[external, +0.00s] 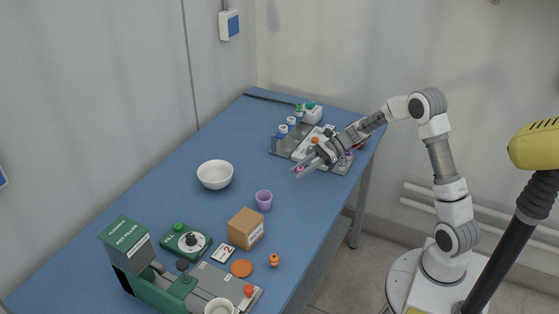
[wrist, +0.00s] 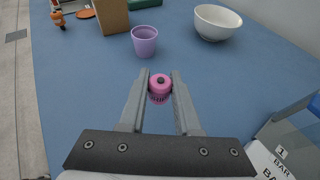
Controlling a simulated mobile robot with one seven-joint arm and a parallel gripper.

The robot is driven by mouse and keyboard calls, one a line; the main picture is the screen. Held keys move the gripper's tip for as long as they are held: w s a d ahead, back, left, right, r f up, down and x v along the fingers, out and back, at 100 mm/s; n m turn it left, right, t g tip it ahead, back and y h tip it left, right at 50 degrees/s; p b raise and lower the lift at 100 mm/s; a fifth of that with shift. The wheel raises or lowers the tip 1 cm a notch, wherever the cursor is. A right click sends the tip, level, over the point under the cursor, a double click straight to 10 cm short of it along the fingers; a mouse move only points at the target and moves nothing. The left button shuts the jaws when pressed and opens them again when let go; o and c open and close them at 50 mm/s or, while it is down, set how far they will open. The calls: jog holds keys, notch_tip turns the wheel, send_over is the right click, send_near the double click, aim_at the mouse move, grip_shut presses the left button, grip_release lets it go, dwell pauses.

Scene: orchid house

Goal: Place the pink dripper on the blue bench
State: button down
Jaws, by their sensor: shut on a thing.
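The pink dripper (wrist: 160,88) is held between the two fingers of my gripper (wrist: 159,84), near the fingertips in the wrist view. In the external view my gripper (external: 304,171) reaches over the blue bench (external: 203,245), with the pink dripper (external: 300,169) a small spot at its tips. The blue bench also fills most of the wrist view (wrist: 85,85). Bare bench top shows around and beyond the dripper; I cannot tell whether the dripper touches it.
A purple cup (external: 264,200), a white bowl (external: 215,174) and a cardboard box (external: 245,228) stand on the bench. A rack with bottles (external: 283,140) is behind my gripper. A green pot filler machine (external: 127,245) is at the near end. The bench between cup and gripper is clear.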

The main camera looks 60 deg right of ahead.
jog(key=shift+f+b, duration=0.65)
jog(key=shift+f, duration=1.25)
jog(key=shift+f, duration=0.1)
jog(key=shift+f, duration=0.15)
jog(key=c, duration=0.6)
grip_release()
jog(key=shift+r, duration=0.25)
jog(key=p+v, duration=0.2)
jog(key=v, duration=1)
jog(key=shift+s+d+f+p, duration=0.1)
jog(key=shift+p, duration=0.3)
